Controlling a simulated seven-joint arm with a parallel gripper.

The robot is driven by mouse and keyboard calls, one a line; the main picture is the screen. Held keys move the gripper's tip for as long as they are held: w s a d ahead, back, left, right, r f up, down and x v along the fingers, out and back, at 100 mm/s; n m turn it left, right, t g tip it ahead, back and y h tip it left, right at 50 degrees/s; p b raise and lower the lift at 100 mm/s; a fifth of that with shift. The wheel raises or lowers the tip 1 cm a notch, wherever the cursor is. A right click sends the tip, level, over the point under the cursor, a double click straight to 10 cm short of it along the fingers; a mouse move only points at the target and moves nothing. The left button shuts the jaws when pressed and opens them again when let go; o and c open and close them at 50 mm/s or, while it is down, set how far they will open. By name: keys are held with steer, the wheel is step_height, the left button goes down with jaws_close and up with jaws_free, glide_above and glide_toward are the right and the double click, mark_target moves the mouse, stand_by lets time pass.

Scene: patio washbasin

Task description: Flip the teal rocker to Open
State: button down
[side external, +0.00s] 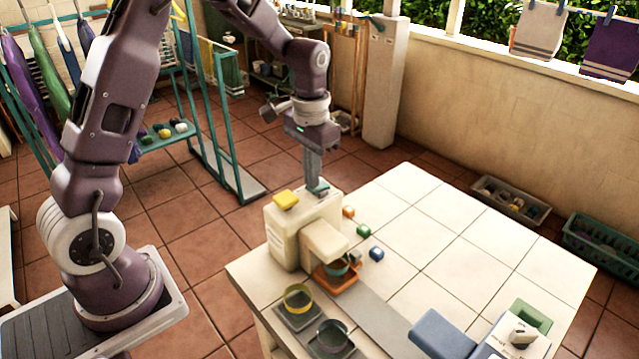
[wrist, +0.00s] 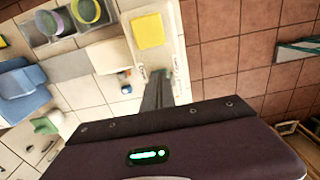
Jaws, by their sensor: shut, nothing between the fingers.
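The cream dispenser (side external: 287,238) stands at the near-left corner of the white tiled table. On its top are a yellow rocker (side external: 286,200) and the teal rocker (side external: 319,189). My gripper (side external: 315,181) is shut and empty, pointing down with its fingertips at or just above the teal rocker. I cannot tell whether they touch. In the wrist view, the fingers (wrist: 158,75) reach over the dispenser top (wrist: 165,52), beside the yellow rocker (wrist: 149,31). The teal rocker is mostly hidden by the fingers there. Its Open marking and exact tilt are too small to read.
An orange tray (side external: 336,280) holding a teal cup sits under the spout. Small orange, green and blue blocks (side external: 363,231) lie beside the dispenser. Yellow-rimmed and grey cups (side external: 298,297) stand in front. The table's far middle (side external: 430,225) is clear.

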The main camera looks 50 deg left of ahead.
steer(key=shift+f, duration=0.4)
steer(key=shift+r, duration=3.5)
steer(key=s+d+r+t, duration=0.3)
steer(key=s+d+r, duration=0.2)
steer(key=s+r, duration=0.65)
steer(key=s+d+f+t, duration=0.2)
steer(key=s, duration=1.1)
steer(key=shift+f+t, duration=0.25)
steer(key=shift+t, duration=0.05)
